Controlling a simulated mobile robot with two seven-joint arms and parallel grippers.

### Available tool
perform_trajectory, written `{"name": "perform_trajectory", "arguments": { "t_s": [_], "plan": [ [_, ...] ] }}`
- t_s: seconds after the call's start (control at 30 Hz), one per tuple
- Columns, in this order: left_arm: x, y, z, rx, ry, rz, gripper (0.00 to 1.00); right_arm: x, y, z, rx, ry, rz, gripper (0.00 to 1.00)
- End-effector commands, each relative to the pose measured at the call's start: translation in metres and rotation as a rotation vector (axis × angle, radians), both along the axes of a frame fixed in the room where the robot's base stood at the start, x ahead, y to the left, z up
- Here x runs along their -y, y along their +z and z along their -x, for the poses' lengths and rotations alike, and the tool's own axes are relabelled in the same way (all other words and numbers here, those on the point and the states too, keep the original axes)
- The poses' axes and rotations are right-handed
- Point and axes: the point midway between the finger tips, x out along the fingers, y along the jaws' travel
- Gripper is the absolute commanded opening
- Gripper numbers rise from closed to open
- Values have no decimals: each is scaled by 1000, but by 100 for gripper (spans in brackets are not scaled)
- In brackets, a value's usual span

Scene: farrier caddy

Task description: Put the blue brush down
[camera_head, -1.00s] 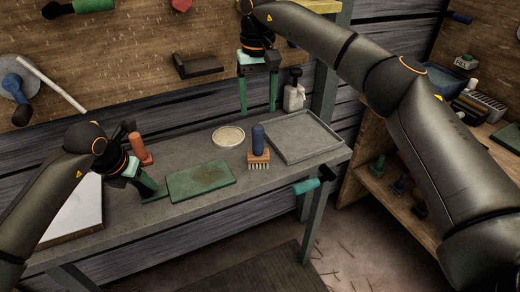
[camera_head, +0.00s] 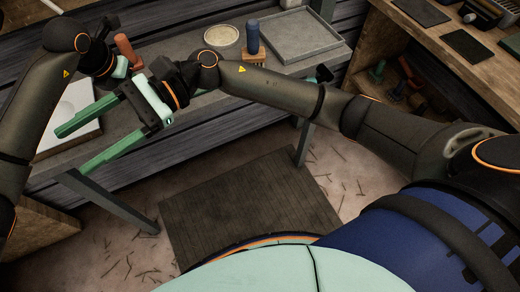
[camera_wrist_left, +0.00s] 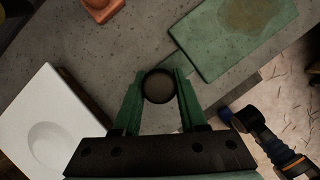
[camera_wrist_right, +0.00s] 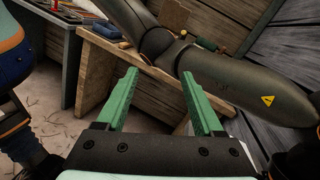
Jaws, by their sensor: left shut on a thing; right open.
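The blue brush (camera_head: 252,42), with a blue handle on a wooden block, stands upright on the grey bench beside the tray. No gripper touches it. My right gripper (camera_head: 77,148) is open and empty in front of the bench's left part; its parted fingers also show in the right wrist view (camera_wrist_right: 158,77). My left gripper (camera_wrist_left: 160,78) is shut on a dark, round-topped thing (camera_wrist_left: 158,87), seen end-on over the bench. I cannot tell what that thing is. In the head view my right gripper partly hides my left one.
A grey tray (camera_head: 312,50) and a round dish (camera_head: 221,36) are near the brush. A wooden shelf unit (camera_head: 385,45) stands right.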

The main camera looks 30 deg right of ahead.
Motion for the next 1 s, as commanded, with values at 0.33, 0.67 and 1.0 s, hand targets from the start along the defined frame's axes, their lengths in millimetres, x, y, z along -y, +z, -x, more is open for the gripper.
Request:
{"name": "perform_trajectory", "arguments": {
  "t_s": [0.33, 0.67, 1.0],
  "plan": [
    [-2, -5, 2, -10, 2, -7, 0, 40, 49, -25, -1084, -160, -470, 69],
    [-2, -5, 2, -10, 2, -7, 0, 133, -94, -87, -2212, -329, -932, 69],
    [-2, -5, 2, -10, 2, -7, 0, 218, -290, -4, 2393, 331, 1288, 69]
  ]
}}
